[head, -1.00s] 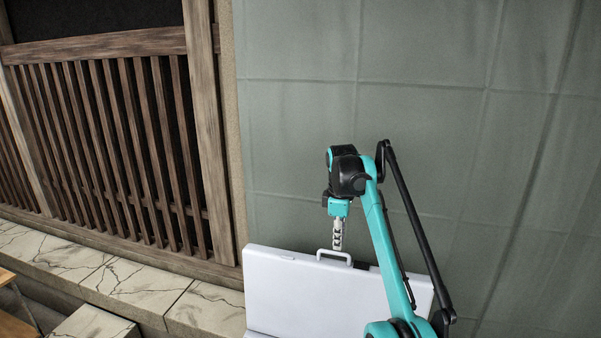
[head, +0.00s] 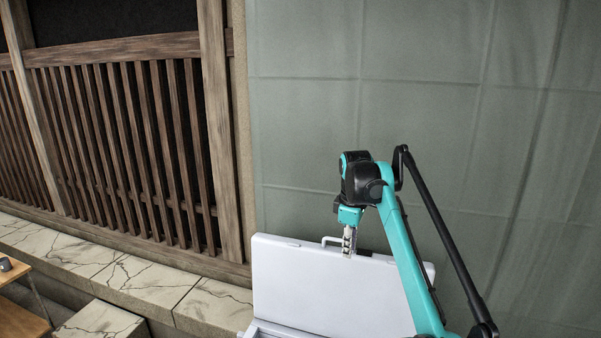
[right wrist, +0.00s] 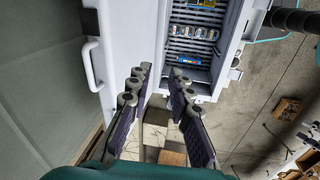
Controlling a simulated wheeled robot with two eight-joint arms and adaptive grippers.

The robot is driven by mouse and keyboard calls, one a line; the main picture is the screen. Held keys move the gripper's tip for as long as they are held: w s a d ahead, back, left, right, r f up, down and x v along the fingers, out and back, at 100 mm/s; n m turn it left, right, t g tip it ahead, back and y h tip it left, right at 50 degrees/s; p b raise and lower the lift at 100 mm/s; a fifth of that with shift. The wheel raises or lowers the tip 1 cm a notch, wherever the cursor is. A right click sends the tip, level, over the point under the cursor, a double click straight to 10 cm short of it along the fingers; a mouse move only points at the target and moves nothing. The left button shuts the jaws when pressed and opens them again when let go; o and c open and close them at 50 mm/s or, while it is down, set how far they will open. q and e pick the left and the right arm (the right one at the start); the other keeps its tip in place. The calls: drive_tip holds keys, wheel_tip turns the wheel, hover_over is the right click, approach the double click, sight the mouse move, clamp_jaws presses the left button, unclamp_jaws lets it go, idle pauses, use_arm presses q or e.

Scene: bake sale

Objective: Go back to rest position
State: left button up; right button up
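My right gripper (head: 349,243) hangs at the top edge of a raised white lid (head: 330,285) in the head view, just right of the lid's handle (head: 330,240). In the right wrist view its two fingers (right wrist: 160,82) stand apart, with nothing held between them. The lid (right wrist: 130,35) and its handle (right wrist: 92,65) lie to the left there, and the open white chest (right wrist: 228,50) is beyond the fingertips. My left gripper is in neither view.
Several cans (right wrist: 193,32) lie in the chest's rack. A wooden lattice (head: 130,150) and a grey-green tiled wall (head: 420,110) stand behind. Cracked stone slabs (head: 130,275) run along the lattice, and a small wooden table (head: 20,318) is at the lower left.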

drive_tip(key=s+d+f+m+t+b, duration=0.1)
drive_tip(key=s+f+m+b, duration=0.3)
drive_tip(key=s+f+b, duration=0.6)
drive_tip(key=s+d+f+m+t+b, duration=0.2)
drive_tip(key=s+f+b, duration=0.8)
drive_tip(key=f, duration=1.1)
drive_tip(key=s+d+f+m+t+b, duration=0.1)
drive_tip(key=s+f+m+t+b, duration=0.1)
drive_tip(key=s+f+m+b, duration=0.4)
drive_tip(key=shift+s+d+f+m+b, duration=0.2)
drive_tip(key=shift+s+f+b, duration=0.8)
drive_tip(key=shift+s+f, duration=1.55)
drive_tip(key=shift+s+d+f+m+b, duration=0.15)
drive_tip(key=shift+s+f+b, duration=0.8)
drive_tip(key=shift+s+f, duration=1.8)
